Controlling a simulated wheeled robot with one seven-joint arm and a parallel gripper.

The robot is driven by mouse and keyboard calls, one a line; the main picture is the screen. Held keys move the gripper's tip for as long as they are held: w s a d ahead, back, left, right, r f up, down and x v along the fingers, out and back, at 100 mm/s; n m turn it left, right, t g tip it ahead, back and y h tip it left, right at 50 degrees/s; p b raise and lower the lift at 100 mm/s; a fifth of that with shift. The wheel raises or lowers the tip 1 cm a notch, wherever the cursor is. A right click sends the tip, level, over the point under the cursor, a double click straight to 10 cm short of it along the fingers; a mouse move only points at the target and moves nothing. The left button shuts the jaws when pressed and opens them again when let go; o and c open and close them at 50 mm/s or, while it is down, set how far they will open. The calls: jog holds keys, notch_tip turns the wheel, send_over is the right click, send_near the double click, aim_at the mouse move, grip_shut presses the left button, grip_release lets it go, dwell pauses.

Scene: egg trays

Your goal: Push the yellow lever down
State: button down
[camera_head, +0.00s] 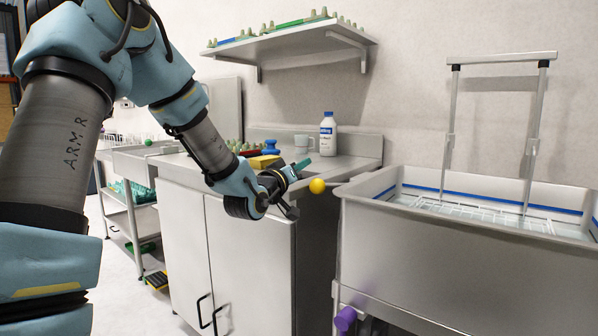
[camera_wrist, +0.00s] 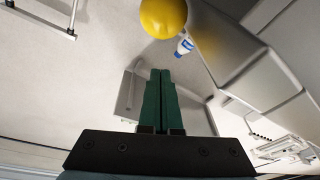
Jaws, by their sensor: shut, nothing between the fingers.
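The yellow lever shows as a round yellow knob (camera_head: 317,186) between the steel counter and the sink basin, with a short piece of thin rod to its right. In the wrist view the yellow knob (camera_wrist: 163,17) is at the top edge, partly cut off, beyond the fingertips. My gripper (camera_head: 303,164) is just up and left of the knob in the head view. Its green fingers (camera_wrist: 161,72) are shut together with nothing between them. They look apart from the knob. Most of the lever's rod is hidden or too thin to follow.
The steel sink basin (camera_head: 470,232) with an upright metal frame (camera_head: 449,135) stands at right. A purple knob (camera_head: 345,318) is below it. The counter behind my gripper holds a white bottle (camera_head: 328,138), a cup (camera_head: 303,144) and egg trays. A shelf (camera_head: 290,45) hangs above.

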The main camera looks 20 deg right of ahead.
jog(key=f+b+v, duration=0.1)
jog(key=v, duration=0.9)
jog(key=shift+w, duration=0.1)
